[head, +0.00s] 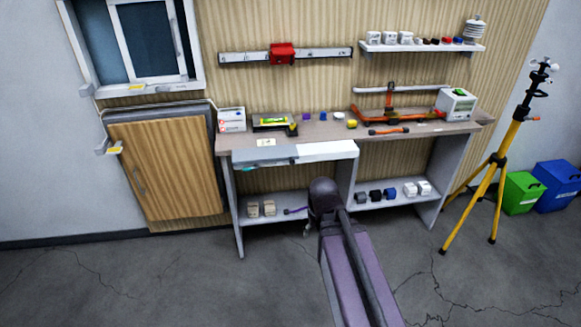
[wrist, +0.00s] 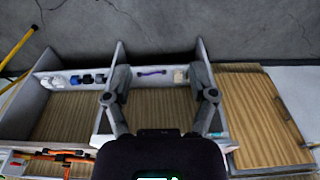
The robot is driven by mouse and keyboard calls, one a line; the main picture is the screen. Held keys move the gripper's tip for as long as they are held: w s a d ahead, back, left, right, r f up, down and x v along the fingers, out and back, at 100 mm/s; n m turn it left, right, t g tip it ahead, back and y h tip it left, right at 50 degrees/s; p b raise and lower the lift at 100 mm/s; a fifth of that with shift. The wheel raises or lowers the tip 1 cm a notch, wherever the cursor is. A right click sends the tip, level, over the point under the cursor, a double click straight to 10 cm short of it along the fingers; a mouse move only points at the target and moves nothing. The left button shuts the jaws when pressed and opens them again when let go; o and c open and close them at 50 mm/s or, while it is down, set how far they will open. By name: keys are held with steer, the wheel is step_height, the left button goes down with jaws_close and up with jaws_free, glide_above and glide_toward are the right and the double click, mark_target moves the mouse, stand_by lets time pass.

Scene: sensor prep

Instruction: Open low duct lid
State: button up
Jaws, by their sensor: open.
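No part is clearly marked as the low duct lid. A purple bar, handle-like (head: 295,211), shows low in the desk's left bay, beside my gripper. In the wrist view the purple bar (wrist: 151,72) lies over the white lower shelf, between my open fingers and beyond them. My gripper (wrist: 160,80) is open and empty, with a finger on each side of the bar and no visible contact. In the head view my gripper (head: 318,205) is dark and partly hidden by my arm. A wooden panel with a handle (head: 170,170) stands closed at the left.
The desk (head: 410,135) has upright side panels around the bay. Beige boxes (head: 262,209) sit on the lower shelf left of the bar. Several small blocks (head: 375,195) sit on the right shelf. A yellow tripod (head: 500,160) stands right. The floor in front is clear.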

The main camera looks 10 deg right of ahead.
steer(key=w+f+t+b, duration=0.4)
steer(key=w+f+b, duration=0.15)
steer(key=w, duration=0.25)
steer(key=w+f+t+b, duration=0.3)
steer(key=w+f+b, duration=0.1)
steer(key=w+b, duration=0.35)
steer(key=t+b, duration=1.4)
steer(key=b, duration=0.9)
glide_toward(292, 163)
steer(key=f+v, duration=0.1)
steer(key=v, duration=0.2)
steer(key=shift+d+r, duration=0.15)
steer(key=shift+r, duration=0.2)
steer(key=shift+w+r, duration=0.1)
steer(key=shift+w, duration=0.05)
steer(key=p+x, duration=0.5)
steer(key=x, duration=0.8)
steer(key=shift+w+r+p, duration=0.1)
steer(key=shift+w+p, duration=0.1)
steer(key=shift+p, duration=0.15)
steer(key=shift+c, duration=0.2)
